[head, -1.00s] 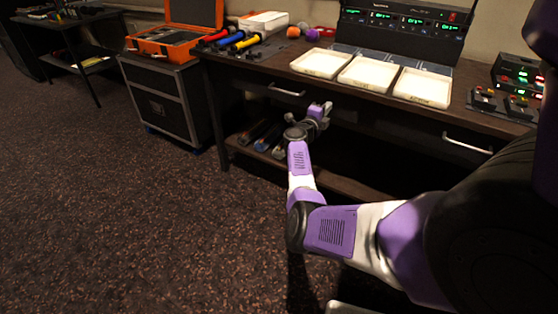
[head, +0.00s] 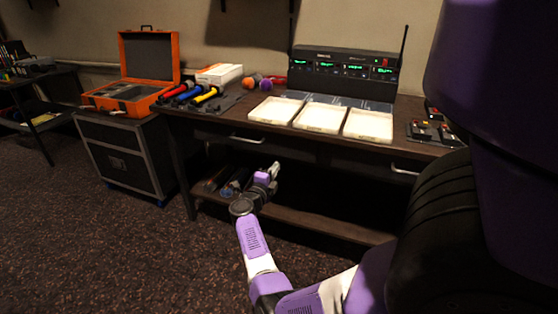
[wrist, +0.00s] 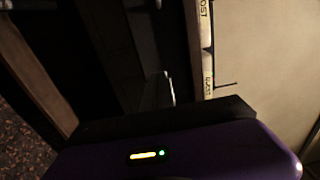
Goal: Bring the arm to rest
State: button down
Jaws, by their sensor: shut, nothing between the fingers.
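My arm, purple and white, reaches forward from the bottom of the head view. My gripper (head: 275,168) is at its far end, in front of the desk and below the level of its top. The gripper is shut with nothing in it.
Three white trays (head: 322,117) line the desk's front edge. Microphones (head: 188,94), a receiver rack (head: 342,68) and small boxes (head: 433,132) stand around them. Drawer handles (head: 247,140) jut out near the gripper. An orange case (head: 132,82) sits on a black cabinet. Left floor is clear.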

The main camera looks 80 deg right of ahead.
jog(key=shift+v, duration=0.75)
